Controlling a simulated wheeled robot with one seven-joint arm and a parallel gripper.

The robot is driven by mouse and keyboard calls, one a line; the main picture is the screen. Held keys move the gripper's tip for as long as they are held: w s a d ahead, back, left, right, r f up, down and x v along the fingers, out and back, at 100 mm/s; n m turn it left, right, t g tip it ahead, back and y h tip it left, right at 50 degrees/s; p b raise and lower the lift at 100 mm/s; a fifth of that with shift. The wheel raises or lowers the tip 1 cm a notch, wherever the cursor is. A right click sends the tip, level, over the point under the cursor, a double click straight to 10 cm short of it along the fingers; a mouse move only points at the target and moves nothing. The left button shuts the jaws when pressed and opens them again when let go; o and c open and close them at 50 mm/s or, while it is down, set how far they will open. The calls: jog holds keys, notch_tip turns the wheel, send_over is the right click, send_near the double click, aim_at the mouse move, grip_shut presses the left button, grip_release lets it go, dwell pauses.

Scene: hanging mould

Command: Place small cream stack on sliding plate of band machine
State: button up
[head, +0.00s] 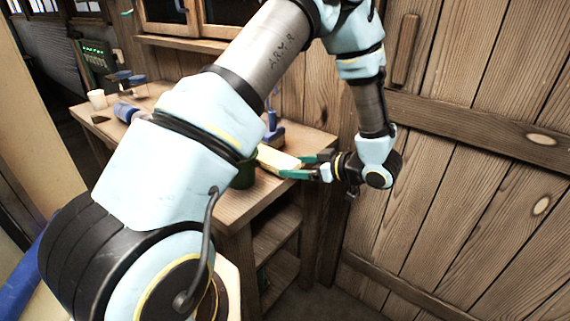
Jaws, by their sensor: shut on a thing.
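My gripper (299,166) reaches in from the right, above the right end of the wooden bench. Its green-tipped fingers are shut on the small cream stack (276,158), which extends to the left from between them. The stack is held roughly level; I cannot tell whether its underside touches anything. No sliding plate can be made out, and my arm hides much of the bench.
A dark green container (244,173) stands beside the stack, partly behind my arm. The bench (305,137) has a shelf below. A white cup (97,99) and blue items (126,111) lie at its far left. A plank wall (470,190) stands close on the right.

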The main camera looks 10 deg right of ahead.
aim_at(287, 163)
jog(key=w+a, duration=0.2)
jog(key=w+a+b, duration=0.1)
jog(key=shift+w+f, duration=0.1)
jog(key=shift+f, duration=0.15)
jog(key=shift+f, duration=0.15)
jog(key=o, duration=1.2)
